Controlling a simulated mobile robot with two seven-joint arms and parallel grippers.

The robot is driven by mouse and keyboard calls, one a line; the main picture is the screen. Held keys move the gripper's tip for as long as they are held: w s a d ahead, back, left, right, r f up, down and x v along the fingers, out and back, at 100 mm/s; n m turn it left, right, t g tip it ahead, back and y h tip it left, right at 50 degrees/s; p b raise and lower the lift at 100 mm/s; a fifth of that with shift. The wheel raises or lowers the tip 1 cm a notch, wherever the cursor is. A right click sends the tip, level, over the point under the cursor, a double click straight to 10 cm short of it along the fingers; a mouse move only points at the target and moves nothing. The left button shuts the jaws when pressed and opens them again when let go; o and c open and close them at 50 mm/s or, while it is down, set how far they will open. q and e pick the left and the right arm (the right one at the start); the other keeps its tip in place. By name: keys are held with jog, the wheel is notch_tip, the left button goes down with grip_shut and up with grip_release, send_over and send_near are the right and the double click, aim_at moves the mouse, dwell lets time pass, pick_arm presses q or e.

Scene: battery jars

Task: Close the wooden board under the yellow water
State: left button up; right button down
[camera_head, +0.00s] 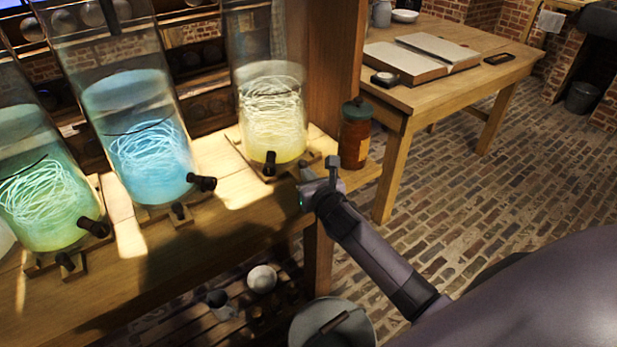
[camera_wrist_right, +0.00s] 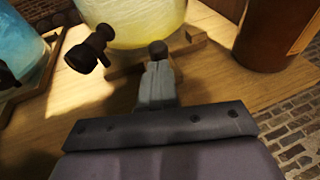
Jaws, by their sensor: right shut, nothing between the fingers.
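The jar of yellow water (camera_head: 272,118) stands at the right end of the wooden bench, with a black tap at its lower front; it also shows at the top of the wrist view (camera_wrist_right: 140,22). The wooden board (camera_head: 312,157) lies under this jar, and its edge shows in the wrist view (camera_wrist_right: 190,40). A dark round knob (camera_wrist_right: 157,48) sits just past my fingertips, at the board's front. My right gripper (camera_head: 303,178) is shut and empty in front of the board, its fingers (camera_wrist_right: 158,82) pointing at the knob. I cannot tell whether they touch. My left gripper is not in view.
A jar of blue water (camera_head: 140,140) and a jar of green water (camera_head: 42,190) stand to the left, with taps and knobbed boards. A brown lidded jar (camera_head: 355,135) stands close on the right. The bench top (camera_head: 215,165) is bare between jars.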

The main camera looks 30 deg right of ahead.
aim_at(299, 162)
jog(key=shift+w, duration=0.1)
jog(key=w, duration=0.2)
jog(key=w+b, duration=0.1)
jog(key=shift+w+a, duration=0.3)
jog(key=shift+w+r, duration=0.1)
jog(key=shift+w, duration=0.05)
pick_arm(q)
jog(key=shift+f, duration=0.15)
pick_arm(e)
jog(key=shift+r, duration=0.2)
jog(key=shift+d, duration=0.1)
